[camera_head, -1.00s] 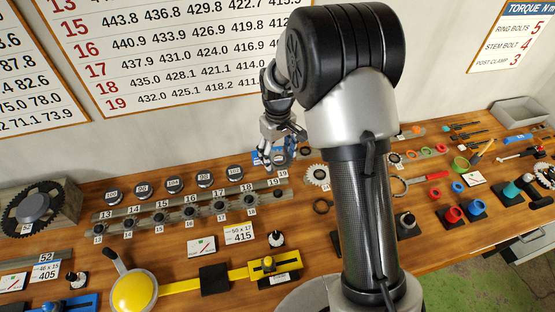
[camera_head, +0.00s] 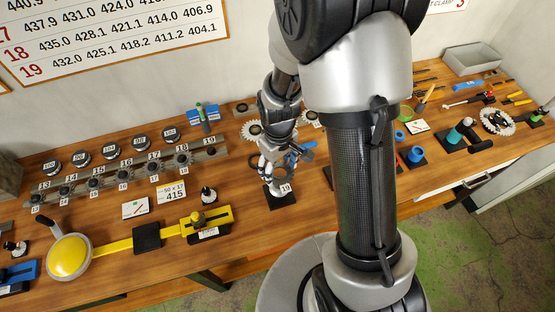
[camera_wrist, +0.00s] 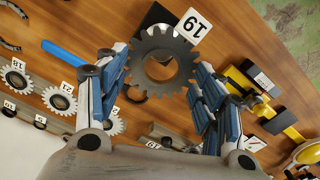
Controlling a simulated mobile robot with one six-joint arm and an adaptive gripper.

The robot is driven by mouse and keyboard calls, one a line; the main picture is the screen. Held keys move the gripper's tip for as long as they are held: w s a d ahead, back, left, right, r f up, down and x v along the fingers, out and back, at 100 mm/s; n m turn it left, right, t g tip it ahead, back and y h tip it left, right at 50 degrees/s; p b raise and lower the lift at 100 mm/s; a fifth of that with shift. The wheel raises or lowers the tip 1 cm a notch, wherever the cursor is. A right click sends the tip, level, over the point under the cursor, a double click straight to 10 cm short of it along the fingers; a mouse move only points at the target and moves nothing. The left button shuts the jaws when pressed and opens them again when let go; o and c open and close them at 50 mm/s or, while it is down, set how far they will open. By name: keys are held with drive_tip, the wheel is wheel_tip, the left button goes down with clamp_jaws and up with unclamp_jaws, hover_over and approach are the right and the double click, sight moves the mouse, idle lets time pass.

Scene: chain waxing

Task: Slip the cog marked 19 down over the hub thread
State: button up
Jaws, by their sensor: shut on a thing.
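My gripper (camera_wrist: 165,80) is shut on a grey toothed cog (camera_wrist: 141,52); its blue-padded fingers lie on either side of it. In the head view my gripper (camera_head: 280,167) and the cog are small and partly merged. The white 19 tag (camera_wrist: 193,27) is beside the cog's rim, and shows in the head view (camera_head: 285,188). A black base (camera_wrist: 157,14) lies beyond the cog; in the head view it is just below the tag (camera_head: 281,203). Brown table shows through the cog's hole. I cannot make out the hub thread; the cog or gripper may hide it.
A rack (camera_head: 110,178) of numbered cogs stands at left. A yellow tool (camera_head: 180,230) with a round yellow end lies in front of it. A small black-based stand (camera_head: 208,196) is left of my gripper. My arm hides part of the bench.

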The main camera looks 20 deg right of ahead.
drive_tip(key=shift+a+f+b, duration=0.15)
drive_tip(key=shift+f+b, duration=0.2)
drive_tip(key=shift+f, duration=0.15)
drive_tip(key=shift+f+b, duration=1.05)
drive_tip(key=shift+f, duration=0.4)
drive_tip(key=shift+f+b, duration=0.75)
idle(0.5)
drive_tip(key=o, duration=1.1)
drive_tip(key=shift+o, duration=0.2)
wheel_tip(320, 180, up, 12)
